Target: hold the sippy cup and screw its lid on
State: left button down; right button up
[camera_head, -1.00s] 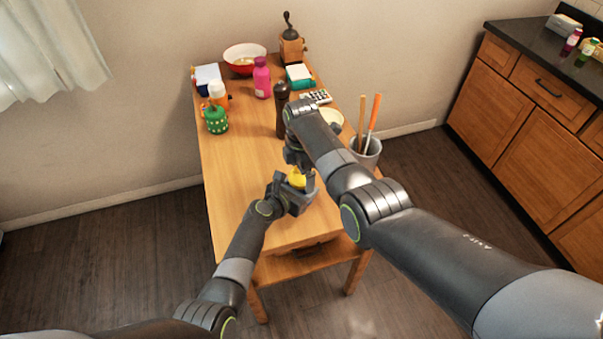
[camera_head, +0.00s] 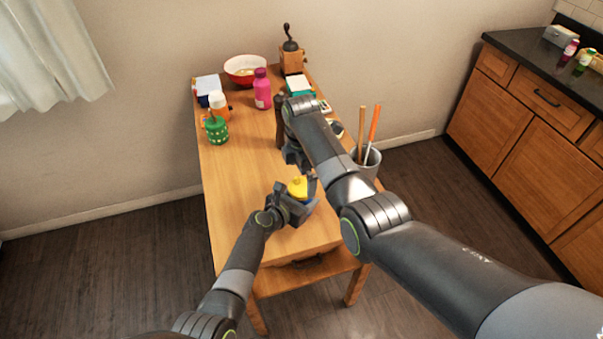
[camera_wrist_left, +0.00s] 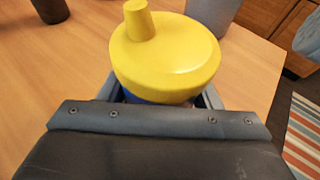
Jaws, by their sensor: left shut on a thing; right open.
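The sippy cup has a yellow lid with a spout (camera_wrist_left: 168,58) and a blue body (camera_wrist_left: 165,101). In the head view the yellow lid (camera_head: 298,187) shows above the near part of the wooden table. My left gripper (camera_head: 299,207) is shut on the cup's body below the lid. The lid sits on top of the cup; I cannot tell whether its thread is engaged. My right gripper (camera_head: 298,165) is open just above and behind the lid, partly hidden by its own arm. It does not show in the left wrist view.
A grey pot with tall sticks (camera_head: 367,160) stands at the table's right edge. A dark brown bottle (camera_head: 279,127) is behind my right wrist. A green container (camera_head: 216,130), a pink bottle (camera_head: 262,90) and a red bowl (camera_head: 245,66) stand farther back. The table's left middle is clear.

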notch_tip(320, 180, up, 11)
jog(key=shift+r, duration=0.15)
pick_arm(q)
jog(key=shift+c, duration=1.9)
grip_release()
jog(key=shift+s, duration=0.1)
jog(key=shift+s+a+r, duration=0.15)
jog(key=shift+a, duration=0.05)
jog(key=p+v, duration=0.2)
jog(key=v, duration=1.4)
jog(key=shift+s+a, duration=0.25)
jog(key=shift+s, duration=0.1)
pick_arm(e)
jog(key=shift+r, duration=1.05)
